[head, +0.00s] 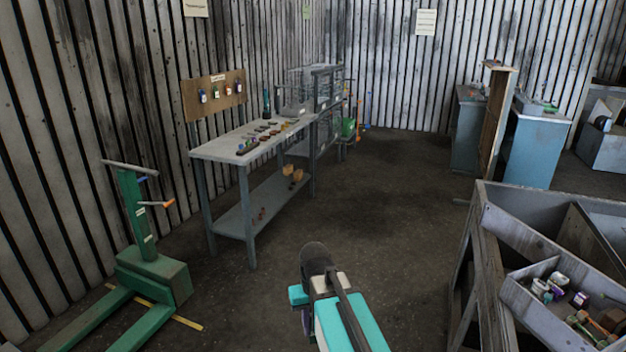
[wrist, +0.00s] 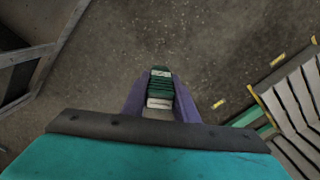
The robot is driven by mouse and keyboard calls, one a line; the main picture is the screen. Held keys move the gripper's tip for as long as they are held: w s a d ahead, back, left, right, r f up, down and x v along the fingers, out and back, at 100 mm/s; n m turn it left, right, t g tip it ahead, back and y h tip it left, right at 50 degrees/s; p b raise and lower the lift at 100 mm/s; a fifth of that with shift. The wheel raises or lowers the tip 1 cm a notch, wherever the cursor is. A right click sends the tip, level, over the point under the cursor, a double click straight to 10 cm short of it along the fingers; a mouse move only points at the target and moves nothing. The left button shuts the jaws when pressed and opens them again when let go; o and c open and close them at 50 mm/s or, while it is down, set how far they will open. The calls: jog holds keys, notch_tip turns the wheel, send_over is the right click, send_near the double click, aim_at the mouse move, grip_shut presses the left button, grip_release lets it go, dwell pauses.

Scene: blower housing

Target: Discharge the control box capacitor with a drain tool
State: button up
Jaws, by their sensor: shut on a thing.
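My gripper (wrist: 160,76) is in the wrist view, with its two purple fingers shut on a small green-and-white ribbed piece (wrist: 160,94). The piece sits between the fingers, above the floor. I cannot tell for sure whether it is the drain tool. In the head view my turquoise arm shows at the bottom middle; the held piece cannot be made out there. I cannot pick out the control box or its capacitor in either view.
A grey workbench (head: 220,146) with many small items stands against the left wall, below a brown board (head: 192,100). A green pallet jack (head: 150,275) is at lower left. A grey bin stand (head: 520,228) holding small parts is at right. Blue cabinets (head: 532,155) stand behind. The middle floor is clear.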

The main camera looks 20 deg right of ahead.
dwell(0.3)
jog(key=w+d+r+m+p, duration=0.1)
jog(key=w+d+r+m, duration=0.2)
jog(key=d, duration=0.9)
jog(key=d+r+m+p, duration=0.1)
jog(key=d+r+m, duration=0.25)
jog(key=d, duration=0.85)
jog(key=w+d+r+m+p, duration=0.1)
jog(key=w+d+r+m, duration=0.2)
jog(key=d, duration=0.9)
jog(key=s+d+r+m+p, duration=0.1)
jog(key=s+d+r, duration=0.3)
jog(key=d, duration=0.7)
jog(key=s+d+r+m+p, duration=0.1)
jog(key=s+d+r+m, duration=0.3)
jog(key=s+d, duration=0.3)
jog(key=s+d+r+m+p, duration=0.1)
jog(key=s+d+r+m, duration=0.2)
jog(key=d, duration=1.2)
jog(key=s+r, duration=0.1)
jog(key=s, duration=0.2)
jog(key=shift+s+d+r, duration=0.15)
jog(key=shift+s+d, duration=0.05)
jog(key=shift+d, duration=0.05)
jog(key=shift+f, duration=0.2)
jog(key=shift+f+b, duration=1.5)
jog(key=shift+f, duration=1.2)
